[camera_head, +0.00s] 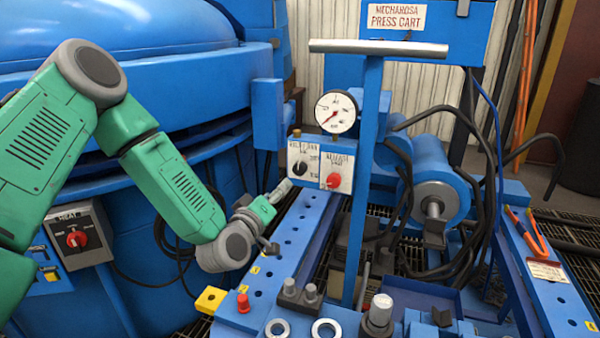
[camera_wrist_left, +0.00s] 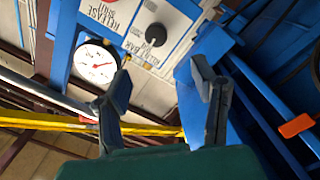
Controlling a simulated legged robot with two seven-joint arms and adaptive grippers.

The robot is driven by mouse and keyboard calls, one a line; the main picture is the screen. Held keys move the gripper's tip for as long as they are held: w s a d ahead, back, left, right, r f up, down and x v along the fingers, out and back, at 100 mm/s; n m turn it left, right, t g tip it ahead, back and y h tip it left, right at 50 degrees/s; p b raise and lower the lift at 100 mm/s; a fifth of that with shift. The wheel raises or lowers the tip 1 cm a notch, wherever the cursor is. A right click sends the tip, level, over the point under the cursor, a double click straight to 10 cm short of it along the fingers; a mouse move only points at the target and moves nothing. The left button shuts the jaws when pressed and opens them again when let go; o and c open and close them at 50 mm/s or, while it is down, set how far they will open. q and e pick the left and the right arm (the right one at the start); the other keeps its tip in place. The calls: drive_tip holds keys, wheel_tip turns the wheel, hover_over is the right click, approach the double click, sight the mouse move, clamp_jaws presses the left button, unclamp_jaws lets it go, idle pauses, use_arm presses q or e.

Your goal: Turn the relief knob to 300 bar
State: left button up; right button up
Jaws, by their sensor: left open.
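The relief knob (camera_head: 300,167) is a small black knob on the left white plate of the blue cart's panel, under a round gauge (camera_head: 336,111) with a red needle. My left gripper (camera_head: 282,190) is just below and left of the knob, apart from it. In the left wrist view the black knob (camera_wrist_left: 155,34) lies beyond the open, empty fingers of the gripper (camera_wrist_left: 161,70), roughly between their tips. The gauge (camera_wrist_left: 97,63) also shows there. The knob's scale is too small to read. My right gripper is not in view.
A red release knob (camera_head: 334,181) sits right beside the relief plate. The T-shaped handle post (camera_head: 368,150) stands in front of the panel's right side. A heat switch box (camera_head: 78,237) is at left. Blue rails and fittings lie below the panel; black hoses hang at right.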

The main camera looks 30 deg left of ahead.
sight(298, 171)
use_arm(q)
drive_tip(key=w+b, duration=0.1)
drive_tip(key=w, duration=0.3)
drive_tip(key=w+a+b, duration=0.1)
drive_tip(key=w, duration=0.3)
drive_tip(key=w+a, duration=0.1)
drive_tip(key=w, duration=0.3)
drive_tip(key=shift+w+f+b, duration=0.1)
drive_tip(key=shift+w+b, duration=0.1)
drive_tip(key=shift+b, duration=0.2)
drive_tip(key=shift+w, duration=0.3)
drive_tip(key=shift+c, duration=0.8)
drive_tip(key=c, duration=1)
